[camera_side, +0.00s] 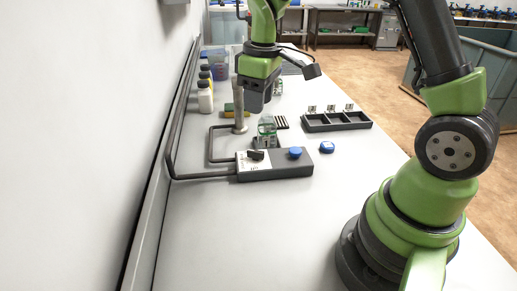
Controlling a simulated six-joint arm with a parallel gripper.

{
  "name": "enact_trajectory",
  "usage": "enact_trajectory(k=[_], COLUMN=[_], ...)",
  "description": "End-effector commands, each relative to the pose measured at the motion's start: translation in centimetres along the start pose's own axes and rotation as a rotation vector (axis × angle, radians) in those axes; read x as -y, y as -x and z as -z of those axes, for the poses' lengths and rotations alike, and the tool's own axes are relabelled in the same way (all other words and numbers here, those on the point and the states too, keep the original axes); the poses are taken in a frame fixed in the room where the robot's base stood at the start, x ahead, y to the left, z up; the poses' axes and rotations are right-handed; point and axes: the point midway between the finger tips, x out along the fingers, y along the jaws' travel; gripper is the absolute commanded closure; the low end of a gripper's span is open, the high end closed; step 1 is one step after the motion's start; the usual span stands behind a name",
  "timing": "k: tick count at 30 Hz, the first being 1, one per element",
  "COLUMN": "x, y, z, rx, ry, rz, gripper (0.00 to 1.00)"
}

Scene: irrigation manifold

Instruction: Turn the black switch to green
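The manifold (290,172) is a dark grey block with a white plate at its left end, lying on the table in the middle of the side view. The black switch (256,155) sits on top of its left part; its exact setting is too small to read. A blue knob (295,152) sits on top to the right of it. A clear and green fitting (267,128) stands behind the block. My gripper (255,108) hangs above and behind the manifold, apart from the black switch. Its fingers are small and dark here, so I cannot tell whether they are open.
Grey pipes (208,177) run from the block's left side along the wall. An upright metal cylinder (240,108) stands close to my gripper. A black compartment tray (337,122) lies at right. A loose blue cap (327,147) lies beside the block. The front table is clear.

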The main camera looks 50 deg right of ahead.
Motion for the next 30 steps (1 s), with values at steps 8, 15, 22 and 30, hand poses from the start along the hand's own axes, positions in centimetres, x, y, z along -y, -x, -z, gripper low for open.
enact_trajectory(k=[8, 15, 22, 30], x=[-1.6, -1.6, -1.5, -1.5], y=[-4.6, -7.8, -12.0, -14.2], z=[0.3, 0.0, -0.3, -0.4], rx=[0.082, 0.087, 0.085, 0.08], ry=[0.095, 0.097, 0.096, 0.095], rz=[0.018, 0.022, 0.022, 0.02], gripper=[0.62, 0.62, 0.62, 0.62])
